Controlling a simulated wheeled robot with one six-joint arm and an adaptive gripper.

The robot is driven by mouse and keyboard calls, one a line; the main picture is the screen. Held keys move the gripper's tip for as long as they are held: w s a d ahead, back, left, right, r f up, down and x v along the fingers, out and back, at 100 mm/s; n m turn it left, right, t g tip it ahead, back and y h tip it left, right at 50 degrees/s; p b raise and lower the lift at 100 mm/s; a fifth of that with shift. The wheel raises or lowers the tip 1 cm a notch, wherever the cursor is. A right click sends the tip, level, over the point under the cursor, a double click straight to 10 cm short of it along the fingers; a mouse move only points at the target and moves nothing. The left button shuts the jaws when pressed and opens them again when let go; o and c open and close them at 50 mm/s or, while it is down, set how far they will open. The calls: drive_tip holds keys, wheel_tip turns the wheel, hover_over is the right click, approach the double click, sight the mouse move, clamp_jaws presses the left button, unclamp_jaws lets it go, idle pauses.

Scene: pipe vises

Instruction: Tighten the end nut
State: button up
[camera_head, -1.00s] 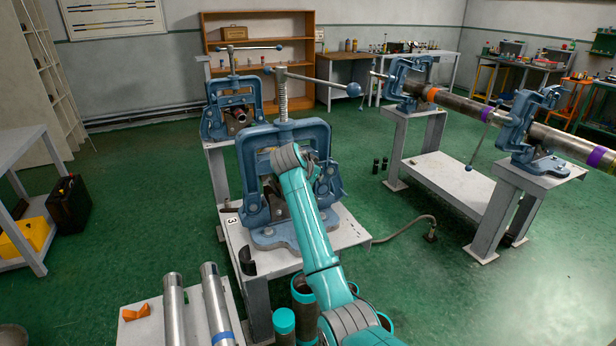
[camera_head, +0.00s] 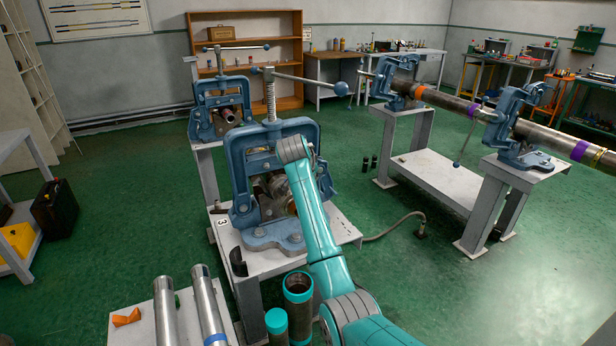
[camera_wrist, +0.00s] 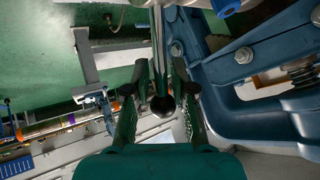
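The near blue pipe vise (camera_head: 241,190) stands on a numbered stand, with its screw and cross handle (camera_head: 305,81) on top. Its frame also shows in the wrist view (camera_wrist: 250,58). My arm partly covers the vise opening in the head view, and my fingers cannot be made out there. In the wrist view, my gripper (camera_wrist: 160,80) is open, with a finger on each side of a metal rod with a dark ball end (camera_wrist: 162,104). Gaps show beside the rod; contact cannot be told. I cannot single out the end nut in either view.
Another vise (camera_head: 222,108) stands behind. At right, two vises hold a long pipe (camera_head: 450,103) with coloured bands. Loose pipes (camera_head: 208,308) lie on a low table at front left. Teal-rimmed cylinders (camera_head: 298,288) stand beside my arm. Green floor is open at right.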

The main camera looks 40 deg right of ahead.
drive_tip(key=shift+o, duration=0.3)
drive_tip(key=shift+s+d+r, duration=0.15)
drive_tip(key=shift+d+r, duration=0.05)
drive_tip(key=shift+d, duration=0.3)
drive_tip(key=shift+a+f, duration=0.1)
drive_tip(key=shift+f, duration=0.05)
drive_tip(key=shift+a, duration=0.1)
drive_tip(key=shift+a, duration=0.2)
drive_tip(key=v, duration=1.1)
drive_tip(key=shift+s+r, duration=0.2)
drive_tip(key=shift+r, duration=0.2)
drive_tip(key=shift+f, duration=0.1)
